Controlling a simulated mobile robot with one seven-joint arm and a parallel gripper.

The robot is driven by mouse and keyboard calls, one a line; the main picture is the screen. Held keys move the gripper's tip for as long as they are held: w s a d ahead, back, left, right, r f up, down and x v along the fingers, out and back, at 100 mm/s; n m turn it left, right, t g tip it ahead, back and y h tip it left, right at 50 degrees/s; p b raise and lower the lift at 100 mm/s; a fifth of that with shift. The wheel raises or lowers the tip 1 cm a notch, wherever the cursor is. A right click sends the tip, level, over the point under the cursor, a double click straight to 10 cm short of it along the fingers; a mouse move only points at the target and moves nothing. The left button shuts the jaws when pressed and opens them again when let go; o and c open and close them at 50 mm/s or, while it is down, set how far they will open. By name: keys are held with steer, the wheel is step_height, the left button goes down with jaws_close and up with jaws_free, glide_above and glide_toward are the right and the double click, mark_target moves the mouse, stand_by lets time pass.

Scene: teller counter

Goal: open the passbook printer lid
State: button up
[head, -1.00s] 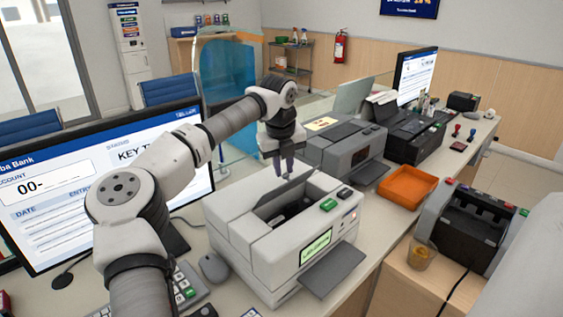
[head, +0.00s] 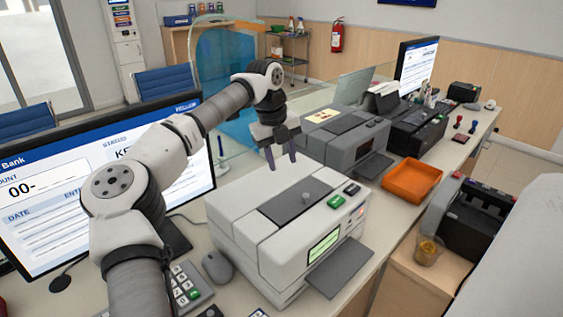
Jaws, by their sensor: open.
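The passbook printer (head: 262,236), which I take to be the white machine with a lit green display, stands on the counter in front of me. Its dark grey lid (head: 285,208) lies flat and closed in the top, with a small round knob (head: 305,198) on it. My gripper (head: 281,162) points down with its two fingers apart and empty. In the picture it is above and behind the lid, clear of the knob.
A grey printer (head: 345,140) stands behind, with an orange tray (head: 411,181) right of it. A monitor (head: 110,170) is at left, close to my arm. A mouse (head: 217,267) and keypad (head: 182,283) lie beside the white machine.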

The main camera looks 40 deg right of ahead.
step_height(320, 180, up, 12)
steer(key=w+a, duration=0.1)
steer(key=a, duration=0.1)
steer(key=shift+w+b, duration=0.2)
steer(key=shift+b, duration=0.25)
steer(key=shift+f, duration=0.1)
